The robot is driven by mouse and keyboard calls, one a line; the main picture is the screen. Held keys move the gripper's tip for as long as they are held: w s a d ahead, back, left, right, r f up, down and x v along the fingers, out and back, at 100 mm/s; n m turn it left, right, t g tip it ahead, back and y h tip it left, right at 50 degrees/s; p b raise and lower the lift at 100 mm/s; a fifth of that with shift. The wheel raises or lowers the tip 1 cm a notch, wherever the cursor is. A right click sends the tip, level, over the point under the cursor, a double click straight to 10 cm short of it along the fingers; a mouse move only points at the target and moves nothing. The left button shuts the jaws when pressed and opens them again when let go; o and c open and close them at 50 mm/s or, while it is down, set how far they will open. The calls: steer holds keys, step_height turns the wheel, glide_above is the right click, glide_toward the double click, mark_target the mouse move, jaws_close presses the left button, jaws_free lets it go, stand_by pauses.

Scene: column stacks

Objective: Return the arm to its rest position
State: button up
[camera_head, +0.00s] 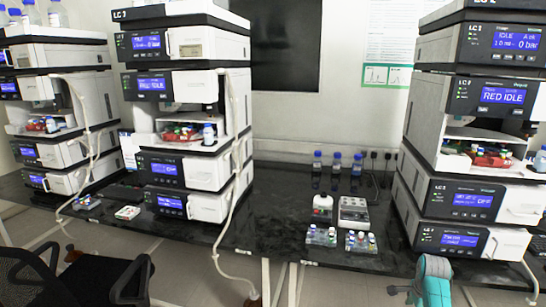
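A teal and grey rounded part of my arm (432,281) shows at the bottom edge, right of the middle. It is in front of the black bench, below the right-hand instrument stack. The rest of my arm is out of the frame. I do not see my gripper or its fingers, so I cannot tell whether it holds anything.
Black bench (283,232) carries tall instrument stacks: middle (217,95), left (88,98) and right (422,160). Vial racks (322,236) stand near its front edge, with blue-capped bottles (337,166) behind. A black chair (78,283) is at lower left. Floor shows below the bench.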

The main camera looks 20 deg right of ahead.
steer(key=s+a+f+n+t+h, duration=0.1)
steer(key=s+a+f+n+t, duration=0.3)
steer(key=a+f, duration=1.1)
steer(key=s+a+r+n+t, duration=0.1)
steer(key=s+a+n+t, duration=0.2)
steer(key=s+a+n, duration=1.15)
steer(key=s+a+r+n+t, duration=0.1)
steer(key=s+a+r, duration=0.3)
steer(key=s+r, duration=0.4)
steer(key=s+a+r+n+t+y, duration=0.1)
steer(key=s+a+r+t, duration=0.2)
steer(key=s+a+r, duration=0.2)
steer(key=s+a+r+n+t+y, duration=0.1)
steer(key=s+a+r, duration=0.4)
steer(key=s+r, duration=0.7)
steer(key=shift+r+n+t, duration=0.5)
steer(key=shift+n, duration=0.05)
